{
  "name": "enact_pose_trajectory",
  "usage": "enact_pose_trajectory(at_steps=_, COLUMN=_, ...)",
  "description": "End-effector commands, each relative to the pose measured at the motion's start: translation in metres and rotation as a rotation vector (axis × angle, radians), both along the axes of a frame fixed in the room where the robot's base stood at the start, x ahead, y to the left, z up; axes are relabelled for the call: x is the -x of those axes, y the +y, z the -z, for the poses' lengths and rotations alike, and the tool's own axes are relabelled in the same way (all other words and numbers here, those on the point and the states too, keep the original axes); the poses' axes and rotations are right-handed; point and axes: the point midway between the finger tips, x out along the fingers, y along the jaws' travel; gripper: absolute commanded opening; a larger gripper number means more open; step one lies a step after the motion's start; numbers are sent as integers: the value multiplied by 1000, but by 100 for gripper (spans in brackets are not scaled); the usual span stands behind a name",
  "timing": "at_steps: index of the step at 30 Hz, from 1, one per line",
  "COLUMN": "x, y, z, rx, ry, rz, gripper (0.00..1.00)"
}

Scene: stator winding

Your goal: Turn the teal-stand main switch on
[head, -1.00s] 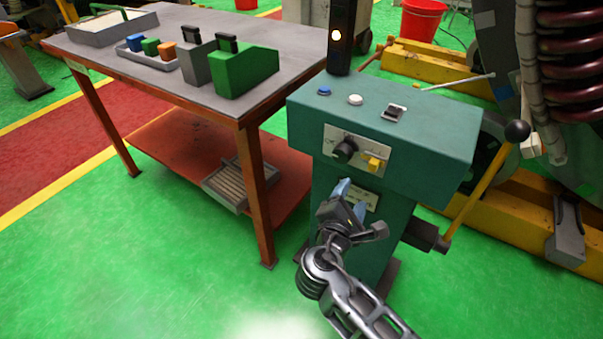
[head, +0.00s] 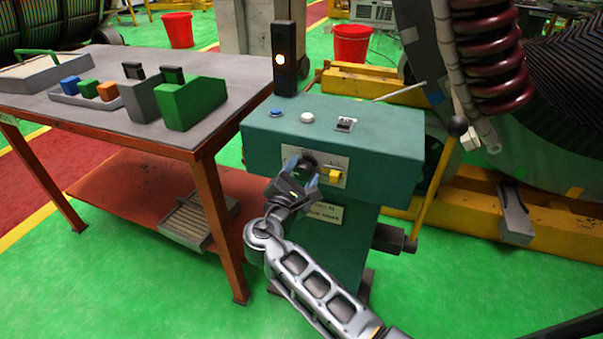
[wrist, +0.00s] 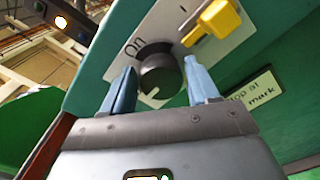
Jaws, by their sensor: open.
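The teal stand (head: 390,170) stands in the middle of the head view. On its front plate is a round black knob (head: 307,162), and a yellow switch (head: 329,175) sits to its right. In the wrist view the black knob (wrist: 159,76) has a white pointer mark at its lower left, and the word "On" is printed at its upper left. The yellow switch (wrist: 212,22) is at the upper right there. My gripper (wrist: 160,85) is open, with one blue fingertip on each side of the knob. I cannot tell whether the fingers touch it. My gripper (head: 301,172) partly covers the plate in the head view.
The stand's top carries a blue button (head: 277,112), a white button (head: 307,117), a small black switch (head: 345,125) and a lamp post (head: 285,60) lit amber. A yellow lever (head: 437,180) stands at the right. A workbench (head: 110,112) with blocks is at the left.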

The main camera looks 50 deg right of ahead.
Motion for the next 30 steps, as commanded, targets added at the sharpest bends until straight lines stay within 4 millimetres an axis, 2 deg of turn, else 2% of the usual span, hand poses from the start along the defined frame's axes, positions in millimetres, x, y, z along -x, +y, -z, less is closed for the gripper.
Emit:
enact_pose_trajectory(at_steps=8, x=-1, y=-2, z=0, rx=0, ry=0, rz=-1, gripper=59)
enact_pose_trajectory(at_steps=21, x=0, y=-2, z=0, rx=-1, ry=0, rz=-1, gripper=21)
enact_pose_trajectory(at_steps=30, x=0, y=-1, z=2, rx=-15, ry=-44, rz=-1, gripper=21)
